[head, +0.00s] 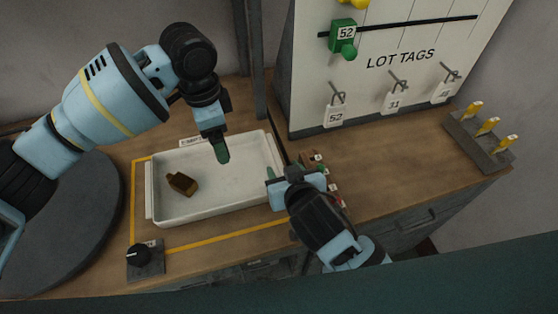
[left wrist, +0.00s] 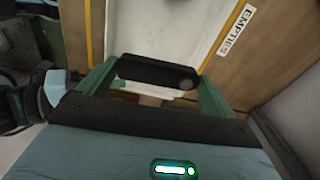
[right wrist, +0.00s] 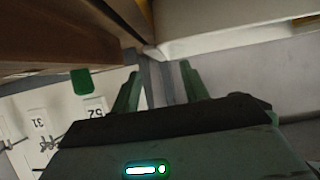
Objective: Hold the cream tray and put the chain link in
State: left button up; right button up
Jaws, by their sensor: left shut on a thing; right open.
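The cream tray (head: 152,199) lies inside a yellow outline on the wooden bench; its pale inside also shows in the left wrist view (left wrist: 160,30). A brown block (head: 182,184) sits in its left part. My left gripper (head: 220,152) is above the tray's right half, fingers pointing down. In the left wrist view it is shut on a black bar-like piece with a round end, apparently the chain link (left wrist: 150,72); the head view hides this piece. My right gripper (head: 296,173) is open and empty beside the tray's right end; I cannot tell whether it touches.
A lot-tags board (head: 390,85) with hanging tags stands behind right. A block with yellow-topped pegs (head: 480,137) is at far right. A dark round table (head: 80,225) lies left, and a knob box (head: 145,260) at the front. Small tagged items lie behind my right gripper.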

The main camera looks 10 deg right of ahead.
aim_at(277, 159)
jog(key=shift+x, duration=2.95)
grip_shut()
